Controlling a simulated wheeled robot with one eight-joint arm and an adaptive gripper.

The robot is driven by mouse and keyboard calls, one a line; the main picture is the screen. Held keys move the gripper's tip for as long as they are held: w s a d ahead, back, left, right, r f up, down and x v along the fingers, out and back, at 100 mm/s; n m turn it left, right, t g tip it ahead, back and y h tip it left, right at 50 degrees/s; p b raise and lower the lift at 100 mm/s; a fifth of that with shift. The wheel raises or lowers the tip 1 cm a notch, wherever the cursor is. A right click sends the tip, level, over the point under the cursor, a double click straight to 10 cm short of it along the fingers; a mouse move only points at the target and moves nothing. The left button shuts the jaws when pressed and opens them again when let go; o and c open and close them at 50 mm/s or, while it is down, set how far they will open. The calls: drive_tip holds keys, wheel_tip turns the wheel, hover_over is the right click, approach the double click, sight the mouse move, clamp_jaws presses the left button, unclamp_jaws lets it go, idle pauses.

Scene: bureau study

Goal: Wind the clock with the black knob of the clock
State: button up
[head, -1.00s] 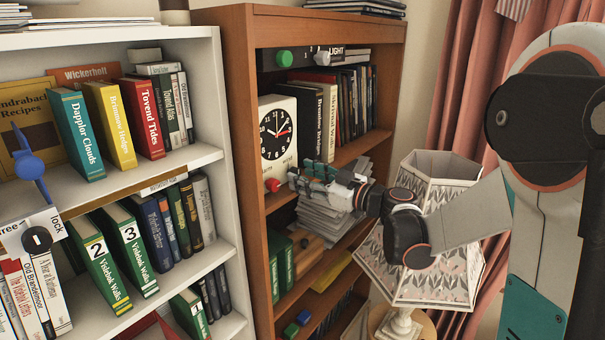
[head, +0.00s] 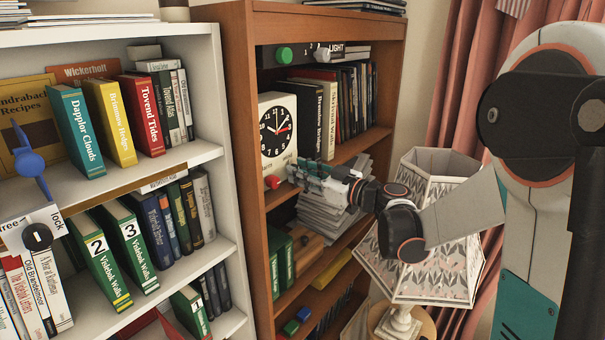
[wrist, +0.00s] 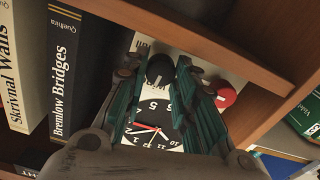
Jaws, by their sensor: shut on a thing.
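The clock (head: 271,157) is a white box with a black round face, standing on a shelf of the brown bookcase. Its face also shows upside down in the wrist view (wrist: 152,142), partly covered by my fingers. The black knob (wrist: 160,69) is on the clock's front below the face. My gripper (wrist: 161,72) has its teal fingers on either side of this knob and is shut on it. In the head view, my gripper (head: 297,173) reaches the clock's lower front from the right and hides the black knob. The red knob (head: 272,182) sits to the left, outside the fingers.
Books (head: 330,110) stand right beside the clock on the same shelf. The shelf edge (wrist: 205,45) runs close by my fingers. A patterned lamp (head: 425,265) stands close under my arm. A white bookcase (head: 190,160) with many books is at left.

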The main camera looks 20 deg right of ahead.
drive_tip(key=shift+m, duration=0.3)
drive_tip(key=shift+m+b, duration=1.55)
drive_tip(key=shift+m, duration=1.05)
drive_tip(key=o, duration=1.1)
drive_tip(key=shift+c, duration=0.2)
drive_tip(key=shift+d, duration=0.15)
drive_tip(key=v, duration=1.1)
drive_tip(key=shift+s+d, duration=0.2)
drive_tip(key=shift+s, duration=0.15)
